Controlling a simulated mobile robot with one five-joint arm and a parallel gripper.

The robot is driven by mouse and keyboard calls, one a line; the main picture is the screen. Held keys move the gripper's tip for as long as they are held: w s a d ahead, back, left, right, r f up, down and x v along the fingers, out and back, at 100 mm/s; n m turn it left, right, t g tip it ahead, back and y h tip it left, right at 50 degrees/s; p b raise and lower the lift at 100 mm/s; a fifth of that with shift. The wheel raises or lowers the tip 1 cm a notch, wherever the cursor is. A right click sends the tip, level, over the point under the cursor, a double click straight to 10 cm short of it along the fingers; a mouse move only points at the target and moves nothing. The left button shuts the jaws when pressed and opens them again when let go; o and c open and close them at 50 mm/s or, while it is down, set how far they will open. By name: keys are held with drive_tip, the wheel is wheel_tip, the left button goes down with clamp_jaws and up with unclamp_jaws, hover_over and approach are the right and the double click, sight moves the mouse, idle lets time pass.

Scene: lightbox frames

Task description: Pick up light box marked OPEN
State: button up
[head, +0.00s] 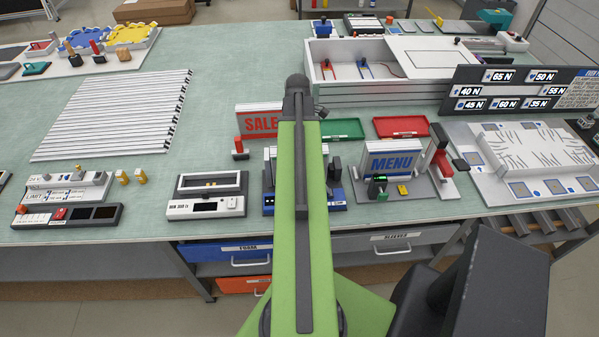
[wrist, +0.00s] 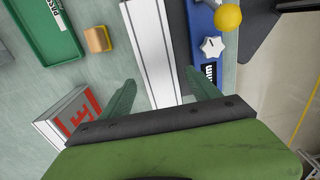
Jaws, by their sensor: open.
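No face reading OPEN is visible in either view. In the wrist view, a long white box (wrist: 147,40) with a grey edge lies between the spread fingers of my gripper (wrist: 160,90). Its lettered face is hidden, so I cannot read its marking. It is beside a blue fixture (wrist: 205,40) with a white star knob and a yellow ball. My gripper is open, with a finger on each side of the box; contact is not clear. In the head view, my arm covers most of this blue fixture (head: 337,196), and my gripper is hidden.
A red SALE box (head: 258,122) stands behind the fixture, and a blue MENU box (head: 391,160) stands to the right. Green (head: 342,129) and red (head: 401,127) trays lie farther back. An orange block (wrist: 97,39) is near my gripper. A black-and-white device (head: 207,195) is left.

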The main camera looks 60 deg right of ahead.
drive_tip(key=f+b, duration=0.5)
drive_tip(key=shift+s, duration=0.2)
clamp_jaws()
idle(0.3)
